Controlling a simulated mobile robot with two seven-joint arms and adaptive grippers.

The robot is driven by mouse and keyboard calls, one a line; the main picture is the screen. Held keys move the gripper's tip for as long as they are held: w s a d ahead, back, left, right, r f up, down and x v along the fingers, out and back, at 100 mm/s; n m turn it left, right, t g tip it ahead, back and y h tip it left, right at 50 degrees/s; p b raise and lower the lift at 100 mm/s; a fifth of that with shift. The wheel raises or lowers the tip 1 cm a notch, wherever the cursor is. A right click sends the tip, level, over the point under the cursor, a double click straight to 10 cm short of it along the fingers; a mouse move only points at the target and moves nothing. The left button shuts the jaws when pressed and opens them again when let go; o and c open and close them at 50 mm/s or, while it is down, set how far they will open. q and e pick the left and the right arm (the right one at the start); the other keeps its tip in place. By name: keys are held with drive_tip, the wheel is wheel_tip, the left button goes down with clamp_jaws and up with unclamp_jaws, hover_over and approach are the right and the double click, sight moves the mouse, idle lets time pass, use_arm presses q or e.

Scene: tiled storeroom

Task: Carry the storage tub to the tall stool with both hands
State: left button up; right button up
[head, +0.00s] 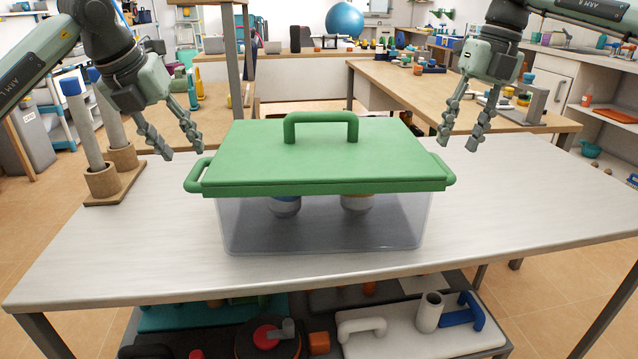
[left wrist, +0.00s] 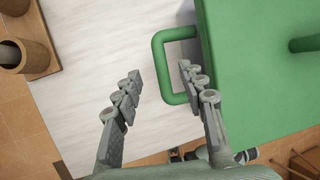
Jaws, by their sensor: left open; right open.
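The storage tub (head: 325,240) is clear plastic with a green lid (head: 385,155) and stands on the pale table. The lid has a top handle (head: 320,118) and a green loop handle at each side, left (head: 194,176) and right (head: 446,172). Two containers show dimly inside. My left gripper (head: 181,156) is open and empty, above and left of the left loop handle. In the left wrist view my left gripper (left wrist: 160,72) is open, with the loop handle (left wrist: 158,62) near its right finger. My right gripper (head: 457,149) is open and empty, above the right loop handle. No tall stool is identifiable.
A shelf below holds several items. Another wooden table (head: 430,88) with small objects stands behind. Tiled floor shows at left.

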sight(195, 167)
use_arm(q)
drive_tip(key=shift+x, duration=3.9)
use_arm(e)
drive_tip(key=shift+s+a+f, duration=0.1)
drive_tip(key=shift+a+f, duration=0.15)
drive_tip(key=shift+f, duration=1.05)
drive_tip(key=shift+a+f, duration=0.25)
drive_tip(key=shift+f, duration=1)
drive_tip(key=shift+s+a+f, duration=0.1)
drive_tip(key=shift+a+f, duration=0.15)
drive_tip(key=shift+f, duration=1.05)
use_arm(q)
clamp_jaws()
use_arm(e)
clamp_jaws()
